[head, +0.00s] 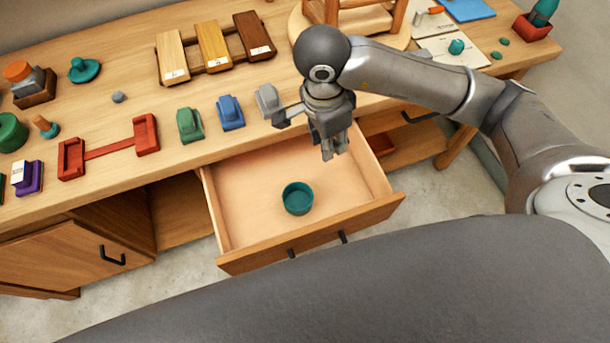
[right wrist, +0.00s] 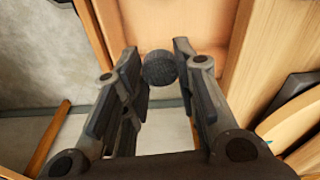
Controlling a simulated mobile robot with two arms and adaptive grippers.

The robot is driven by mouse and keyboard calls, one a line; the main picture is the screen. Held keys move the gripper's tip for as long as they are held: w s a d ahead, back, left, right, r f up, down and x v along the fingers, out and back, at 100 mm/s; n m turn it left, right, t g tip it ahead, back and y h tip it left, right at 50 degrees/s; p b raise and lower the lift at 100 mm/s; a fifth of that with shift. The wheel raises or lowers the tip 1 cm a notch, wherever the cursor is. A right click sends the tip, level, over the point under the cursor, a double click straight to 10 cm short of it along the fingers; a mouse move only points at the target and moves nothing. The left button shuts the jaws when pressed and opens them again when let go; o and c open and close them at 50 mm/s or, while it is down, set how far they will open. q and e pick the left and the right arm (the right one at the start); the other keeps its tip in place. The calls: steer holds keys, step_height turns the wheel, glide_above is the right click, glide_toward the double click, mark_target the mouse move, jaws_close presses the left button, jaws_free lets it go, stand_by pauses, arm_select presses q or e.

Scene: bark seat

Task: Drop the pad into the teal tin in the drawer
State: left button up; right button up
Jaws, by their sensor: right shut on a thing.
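The teal tin (head: 298,198) stands upright and open-topped on the bottom of the pulled-out drawer (head: 246,233), near its front middle. My right gripper (head: 331,150) is over the back right part of the drawer, behind and to the right of the tin, fingers pointing down. In the right wrist view, the pad (right wrist: 159,69), dark grey and round, sits between the two fingertips (right wrist: 157,62) of this gripper, which is shut on it. The pad cannot be made out in the head view. The tin is not seen in the right wrist view. My left gripper is not in view.
The wooden bench top (head: 105,115) behind the drawer carries green, blue and grey blocks (head: 231,112), a red bracket (head: 108,148) and wooden planks (head: 213,46). A stool (head: 352,20) stands at the back. The drawer is otherwise clear around the tin.

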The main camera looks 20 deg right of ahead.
steer(key=m, duration=0.1)
steer(key=f+m, duration=0.1)
steer(key=m, duration=0.2)
steer(key=shift+w+a+f+g, duration=0.1)
steer(key=shift+a+f+g, duration=0.1)
steer(key=shift+f+g, duration=0.15)
steer(key=a+f+m+y+b, duration=0.1)
steer(key=f+m+b, duration=0.1)
steer(key=f+m, duration=0.4)
steer(key=a+f+m+y+b, duration=0.1)
steer(key=f+m+b, duration=0.2)
steer(key=m, duration=1.1)
steer(key=a+f+m+b, duration=0.2)
steer(key=f+m+b, duration=0.1)
steer(key=f+m, duration=0.7)
steer(key=shift+w+f+m+y, duration=0.1)
steer(key=shift+w+m+y, duration=0.15)
steer(key=shift+m+y, duration=0.25)
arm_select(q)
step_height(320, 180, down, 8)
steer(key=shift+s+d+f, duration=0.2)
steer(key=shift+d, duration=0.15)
arm_select(e)
steer(key=o, duration=0.7)
steer(key=shift+o, duration=0.2)
